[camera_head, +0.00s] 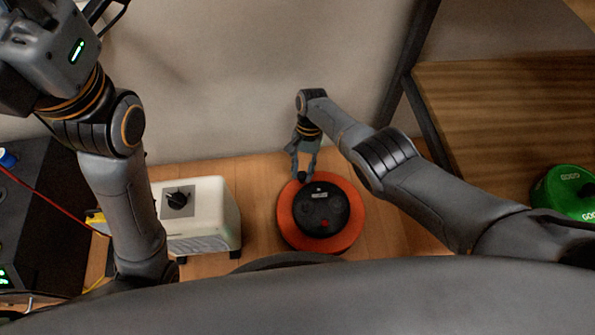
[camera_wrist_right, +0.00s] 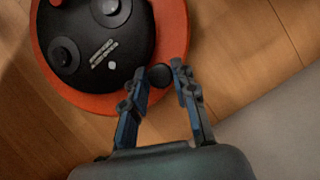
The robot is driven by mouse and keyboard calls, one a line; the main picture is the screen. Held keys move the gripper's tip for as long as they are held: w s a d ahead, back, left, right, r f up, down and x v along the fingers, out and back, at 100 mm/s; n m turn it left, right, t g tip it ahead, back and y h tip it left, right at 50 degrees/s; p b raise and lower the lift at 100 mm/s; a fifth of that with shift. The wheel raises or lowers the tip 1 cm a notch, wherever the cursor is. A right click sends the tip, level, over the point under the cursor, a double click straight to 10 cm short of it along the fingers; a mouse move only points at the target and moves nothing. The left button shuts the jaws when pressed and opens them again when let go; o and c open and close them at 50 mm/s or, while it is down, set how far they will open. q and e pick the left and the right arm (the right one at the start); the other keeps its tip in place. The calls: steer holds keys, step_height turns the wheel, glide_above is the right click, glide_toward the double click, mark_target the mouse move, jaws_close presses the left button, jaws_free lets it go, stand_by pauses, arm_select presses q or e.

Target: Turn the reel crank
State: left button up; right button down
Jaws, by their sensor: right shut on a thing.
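The reel (camera_head: 353,232) is an orange disc with a black hub (camera_head: 322,210), lying flat on the wooden surface in the head view. In the right wrist view the orange rim (camera_wrist_right: 172,22) and black hub (camera_wrist_right: 95,45) fill the upper left. My right gripper (camera_head: 302,172) is at the reel's far edge, shut on a small black knob, the crank handle (camera_wrist_right: 159,75), which shows between its fingertips (camera_wrist_right: 166,78) in the wrist view. The crank's arm is not clearly seen. My left arm stands at the left; its gripper is not in view.
A dark device (camera_head: 45,215) with a red cable is at far left. A green reel (camera_head: 568,192) sits at the right by a wooden shelf (camera_head: 500,120). A wall rises close behind the orange reel.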

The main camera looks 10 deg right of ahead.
steer(key=shift+w+d+m, duration=0.1)
steer(key=shift+d+m, duration=0.2)
steer(key=c, duration=1.1)
jaws_free()
steer(key=shift+w, duration=0.1)
steer(key=shift+v, duration=3.7)
steer(key=shift+d, duration=0.1)
